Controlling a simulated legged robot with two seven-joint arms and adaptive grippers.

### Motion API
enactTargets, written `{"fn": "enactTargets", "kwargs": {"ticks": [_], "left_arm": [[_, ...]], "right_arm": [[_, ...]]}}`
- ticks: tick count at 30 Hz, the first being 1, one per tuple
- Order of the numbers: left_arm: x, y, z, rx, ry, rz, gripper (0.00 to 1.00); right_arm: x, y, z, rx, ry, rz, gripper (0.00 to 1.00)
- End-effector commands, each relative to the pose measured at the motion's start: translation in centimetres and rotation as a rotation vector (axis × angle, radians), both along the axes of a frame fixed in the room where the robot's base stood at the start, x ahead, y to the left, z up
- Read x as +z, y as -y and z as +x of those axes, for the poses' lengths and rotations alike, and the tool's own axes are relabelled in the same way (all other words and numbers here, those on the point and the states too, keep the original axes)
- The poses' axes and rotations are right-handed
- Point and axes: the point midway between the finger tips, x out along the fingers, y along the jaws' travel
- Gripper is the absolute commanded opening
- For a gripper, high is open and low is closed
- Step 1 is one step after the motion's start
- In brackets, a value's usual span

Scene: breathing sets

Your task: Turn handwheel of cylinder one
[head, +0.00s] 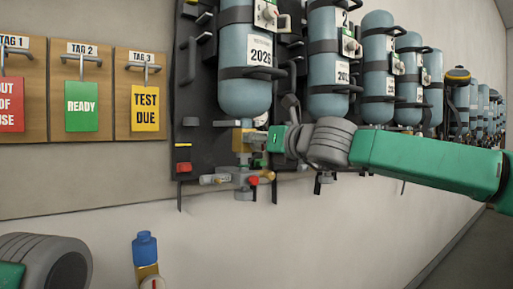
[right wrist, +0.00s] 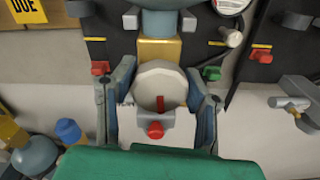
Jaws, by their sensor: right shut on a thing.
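My right gripper (head: 266,139) reaches in from the right at that valve. In the right wrist view, a pale round handwheel (right wrist: 150,85) with a red mark lies between its two fingers, which are closed on the wheel's sides. In the head view the gripper hides most of the wheel.
More cylinders (head: 328,65) stand in a row to the right. Pipe fittings with a red knob (head: 253,181) sit below the valve. Tag boards, with READY (head: 82,106) among them, hang at left. A blue-capped valve (head: 144,247) stands at the bottom left.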

Motion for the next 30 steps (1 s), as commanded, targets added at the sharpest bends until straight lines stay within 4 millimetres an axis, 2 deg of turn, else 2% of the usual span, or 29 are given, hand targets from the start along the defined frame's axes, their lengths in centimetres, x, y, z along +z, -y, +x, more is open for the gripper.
{"fn": "enactTargets", "kwargs": {"ticks": [1,23,24,25,30], "left_arm": [[-0.30,0.00,0.00,0.000,0.000,0.000,0.40],[-0.62,0.00,0.00,0.000,0.000,0.000,0.40],[-0.62,0.01,0.00,0.000,0.000,0.000,0.40],[-0.62,0.01,0.00,0.000,0.000,0.000,0.40],[-0.61,0.01,0.00,0.000,0.000,0.000,0.40]], "right_arm": [[-0.78,0.15,0.23,-0.005,-0.022,0.013,0.11],[-0.39,0.22,0.26,-0.007,-0.060,0.071,0.11],[-0.37,0.20,0.25,-0.007,-0.060,0.071,0.54],[-0.35,0.20,0.24,-0.007,-0.060,0.070,0.62],[-0.12,0.05,0.13,-0.005,-0.056,0.072,0.62]]}}
